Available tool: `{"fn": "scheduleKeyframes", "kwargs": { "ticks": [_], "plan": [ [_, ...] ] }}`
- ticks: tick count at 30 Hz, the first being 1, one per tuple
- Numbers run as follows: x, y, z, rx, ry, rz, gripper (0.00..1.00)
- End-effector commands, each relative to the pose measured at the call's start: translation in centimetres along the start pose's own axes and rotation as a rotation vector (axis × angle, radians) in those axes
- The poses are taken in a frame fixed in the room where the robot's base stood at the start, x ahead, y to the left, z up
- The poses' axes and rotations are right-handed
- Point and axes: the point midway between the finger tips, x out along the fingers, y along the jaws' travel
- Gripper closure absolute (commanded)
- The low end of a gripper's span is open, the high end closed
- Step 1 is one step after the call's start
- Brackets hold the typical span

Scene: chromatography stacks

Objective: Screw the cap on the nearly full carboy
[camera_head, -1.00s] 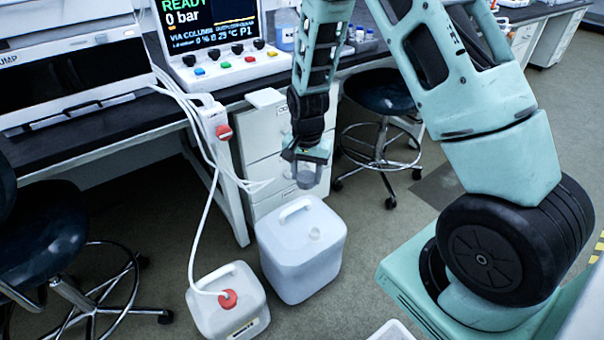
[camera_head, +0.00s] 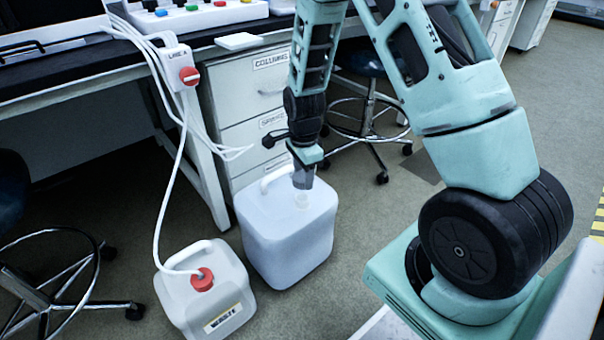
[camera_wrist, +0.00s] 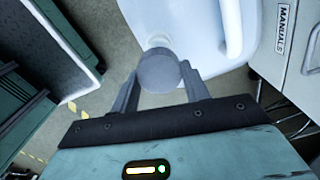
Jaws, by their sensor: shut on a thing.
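The large translucent white carboy (camera_head: 285,235) stands on the floor in front of the drawer cabinet, with a handle on top and a short pale neck (camera_head: 302,200). My gripper (camera_head: 303,180) is just above that neck, pointing down. In the wrist view my gripper (camera_wrist: 160,82) is shut on a round grey cap (camera_wrist: 159,70). The carboy (camera_wrist: 195,25) shows behind the cap, and part of its neck (camera_wrist: 158,42) shows past the cap's edge. I cannot tell whether the cap touches the neck. The liquid level is not clear.
A smaller white carboy (camera_head: 232,282) with a red cap (camera_head: 203,279) and a white tube stands close on the left. A red-knobbed valve box (camera_head: 185,75) hangs at the bench edge. Wheeled stools (camera_head: 372,125) stand nearby. Open floor lies in front of the large carboy.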

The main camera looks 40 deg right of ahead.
Motion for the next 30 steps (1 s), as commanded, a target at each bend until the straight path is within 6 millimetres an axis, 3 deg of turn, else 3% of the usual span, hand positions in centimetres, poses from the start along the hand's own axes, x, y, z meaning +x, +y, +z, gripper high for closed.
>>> {"fn": "scheduleKeyframes", "kwargs": {
  "ticks": [16, 30],
  "plan": [
    [3.7, 0.0, 0.0, -0.002, -0.001, 0.000, 0.76],
    [3.9, 0.0, 0.0, -0.003, 0.000, 0.000, 0.76]
  ]
}}
